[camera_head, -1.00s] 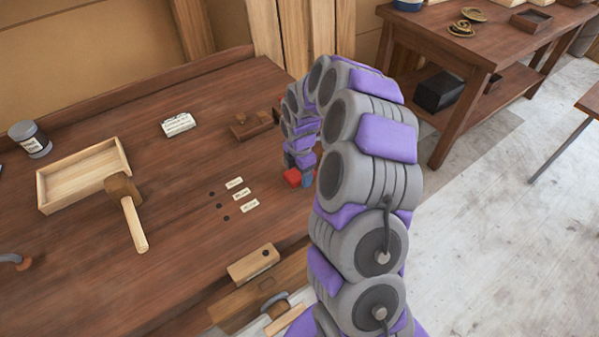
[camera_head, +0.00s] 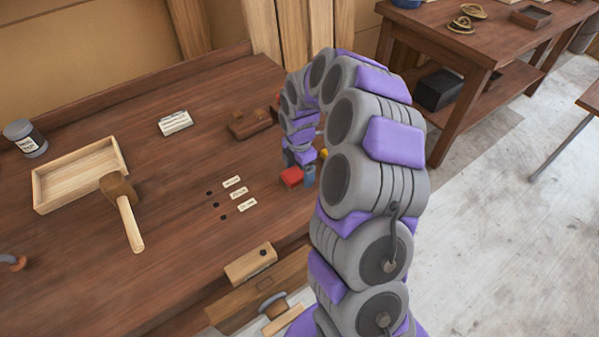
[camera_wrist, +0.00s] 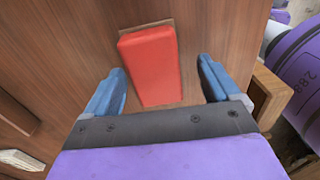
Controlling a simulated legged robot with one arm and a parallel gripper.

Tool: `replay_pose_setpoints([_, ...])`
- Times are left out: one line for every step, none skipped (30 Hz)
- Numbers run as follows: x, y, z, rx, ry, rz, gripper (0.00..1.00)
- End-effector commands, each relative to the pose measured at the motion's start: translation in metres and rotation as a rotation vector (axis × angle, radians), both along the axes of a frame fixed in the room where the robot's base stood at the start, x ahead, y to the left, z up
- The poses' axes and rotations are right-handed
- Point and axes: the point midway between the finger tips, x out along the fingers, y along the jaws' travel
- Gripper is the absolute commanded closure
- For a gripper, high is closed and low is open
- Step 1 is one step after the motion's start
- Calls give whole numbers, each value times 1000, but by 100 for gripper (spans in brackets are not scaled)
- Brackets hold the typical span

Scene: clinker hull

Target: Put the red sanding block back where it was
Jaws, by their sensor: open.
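The red sanding block (camera_head: 291,177) lies on the workbench (camera_head: 150,262), near its right edge. In the wrist view the red block (camera_wrist: 150,64) lies flat, with a thin paler brown strip showing along its far end and side. My gripper (camera_wrist: 164,75) is open, with one blue finger on each side of the block's near end. There is a gap between each finger and the block. In the head view my gripper (camera_head: 308,174) is partly hidden by my arm, just right of the block.
A wooden mallet (camera_head: 127,211) and a shallow wooden tray (camera_head: 80,174) lie at the left. Small pale labels (camera_head: 240,194) beside dark holes lie left of the block. A brown wooden plane-like tool (camera_head: 250,124) lies behind it. A wooden vise jaw (camera_head: 251,264) is at the front edge.

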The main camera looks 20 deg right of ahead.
Motion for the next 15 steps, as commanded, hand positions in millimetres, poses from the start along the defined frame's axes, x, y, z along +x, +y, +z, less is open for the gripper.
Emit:
replay_pose_setpoints([1,0,18,-2,-6,0,11])
replay_pose_setpoints([2,0,25,-2,-9,0,11])
replay_pose_setpoints([2,0,35,-3,-11,-1,11])
replay_pose_setpoints([2,0,42,-3,-14,-1,11])
replay_pose_setpoints([3,0,48,-5,-17,-1,11])
replay_pose_setpoints([3,0,58,-5,-21,-2,11])
replay_pose_setpoints([4,-1,65,-5,-22,-2,11])
replay_pose_setpoints([4,-1,72,-6,-24,-3,11])
replay_pose_setpoints([4,-2,82,-5,-24,-4,11])
replay_pose_setpoints([5,-2,89,-6,-27,-4,11])
replay_pose_setpoints([6,-2,96,-6,-29,-4,11])
replay_pose_setpoints([6,-2,105,-5,-30,-4,11])
replay_pose_setpoints([6,-2,111,-5,-30,-3,11])
replay_pose_setpoints([5,-2,117,-5,-27,-3,11])
replay_pose_setpoints([5,-2,124,-5,-25,-3,11])
